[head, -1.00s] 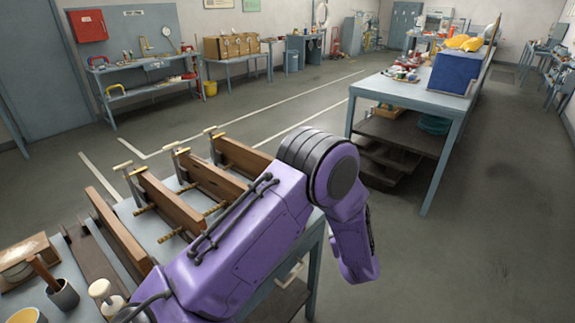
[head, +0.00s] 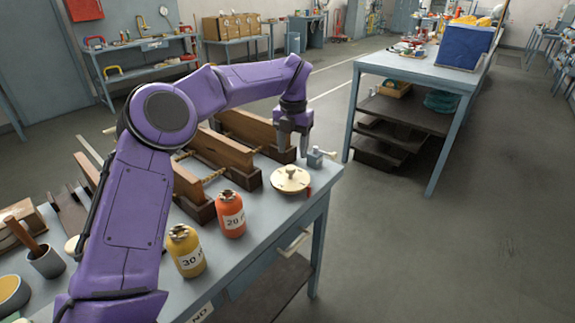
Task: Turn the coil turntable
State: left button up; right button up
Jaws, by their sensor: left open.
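A round cream disc with a small knob on top, which looks like the coil turntable (head: 291,181), sits near the right end of the grey workbench (head: 262,214). A small red part shows at its right edge. My left gripper (head: 294,152) points down from the purple arm, just behind and above the disc. Its fingers are apart with nothing seen between them. Whether a fingertip touches anything is hard to tell. A small grey metal block (head: 316,158) stands just right of the fingers. My right gripper is out of view.
An orange jar (head: 230,214) marked 20 and a yellow jar (head: 186,251) marked 30 stand in front-left of the disc. Wooden clamp frames (head: 225,163) fill the back of the bench. A second table (head: 410,72) stands beyond, across open floor.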

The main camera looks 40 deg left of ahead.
aim_at(290, 167)
pick_arm(q)
jog(key=f, duration=0.3)
jog(key=a+f, duration=0.1)
jog(key=f, duration=0.1)
jog(key=shift+s, duration=0.1)
jog(key=shift+d+f, duration=0.15)
jog(key=shift+f, duration=0.25)
grip_shut()
